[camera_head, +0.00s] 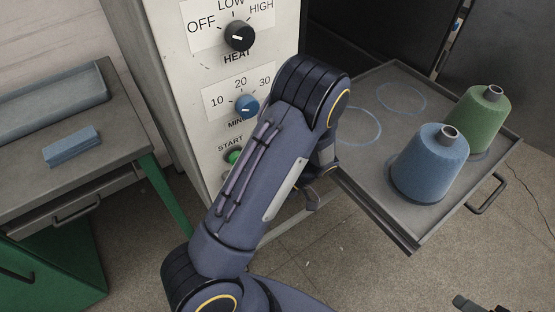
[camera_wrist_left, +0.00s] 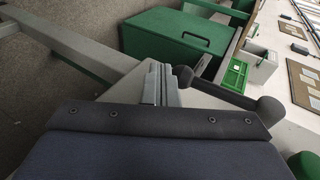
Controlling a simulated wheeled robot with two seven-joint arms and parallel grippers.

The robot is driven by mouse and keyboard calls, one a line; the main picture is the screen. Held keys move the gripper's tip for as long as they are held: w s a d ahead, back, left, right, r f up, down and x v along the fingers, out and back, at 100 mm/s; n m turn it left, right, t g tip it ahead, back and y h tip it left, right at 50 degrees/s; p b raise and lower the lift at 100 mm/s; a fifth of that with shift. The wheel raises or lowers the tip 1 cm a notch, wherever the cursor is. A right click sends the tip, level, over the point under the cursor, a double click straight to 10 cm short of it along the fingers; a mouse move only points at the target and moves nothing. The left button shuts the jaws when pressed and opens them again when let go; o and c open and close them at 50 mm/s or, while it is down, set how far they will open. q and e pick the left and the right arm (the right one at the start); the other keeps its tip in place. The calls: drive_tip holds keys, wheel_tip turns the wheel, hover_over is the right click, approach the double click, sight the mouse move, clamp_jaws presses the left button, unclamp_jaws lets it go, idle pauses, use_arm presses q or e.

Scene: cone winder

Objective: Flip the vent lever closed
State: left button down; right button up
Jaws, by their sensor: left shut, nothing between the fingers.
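The vent lever (camera_wrist_left: 228,92) shows in the left wrist view as a dark bar with a round knob at its right end. Its left end is right beside the fingers of my left gripper (camera_wrist_left: 162,84); I cannot tell whether they touch. The fingers are together with nothing between them. In the head view my left arm crosses the middle in front of the white control panel (camera_head: 180,72), and its gripper is mostly hidden behind the arm near the panel's lower right. The lever cannot be made out there. A dark tip at the bottom right edge may be my right gripper (camera_head: 472,304).
The panel has a black heat knob (camera_head: 239,36), a blue minutes knob (camera_head: 247,104) and a green start button (camera_head: 234,156). A pulled-out tray (camera_head: 370,185) at right holds a blue cone (camera_head: 430,163) and a green cone (camera_head: 478,118). A workbench (camera_head: 110,135) stands at left.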

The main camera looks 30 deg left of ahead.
use_arm(q)
drive_tip(key=v, duration=0.7)
drive_tip(key=shift+w+d+r, duration=0.2)
drive_tip(key=shift+w+d, duration=0.05)
idle(0.6)
